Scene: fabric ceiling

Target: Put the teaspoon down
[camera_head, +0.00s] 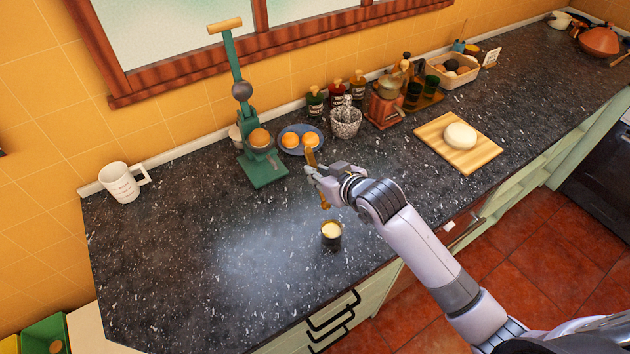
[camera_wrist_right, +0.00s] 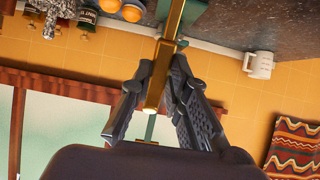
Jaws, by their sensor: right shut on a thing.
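My right gripper (camera_head: 318,173) is shut on a golden teaspoon (camera_head: 311,157). It is above the dark countertop, with one end of the spoon up and the other pointing down. The lower end shows just above and behind a small dark cup (camera_head: 331,243) with pale contents; I cannot tell the exact gap between them. In the right wrist view, the golden spoon (camera_wrist_right: 168,52) runs between the fingers of the gripper (camera_wrist_right: 162,75). My left gripper is not in view.
A green press (camera_head: 262,172) stands behind and left of the gripper, near a plate of oranges (camera_head: 317,131) and a textured glass (camera_head: 346,122). A white mug (camera_head: 122,184) is far left. A cutting board (camera_head: 483,154) lies right. The countertop (camera_head: 190,260) is clear at front left.

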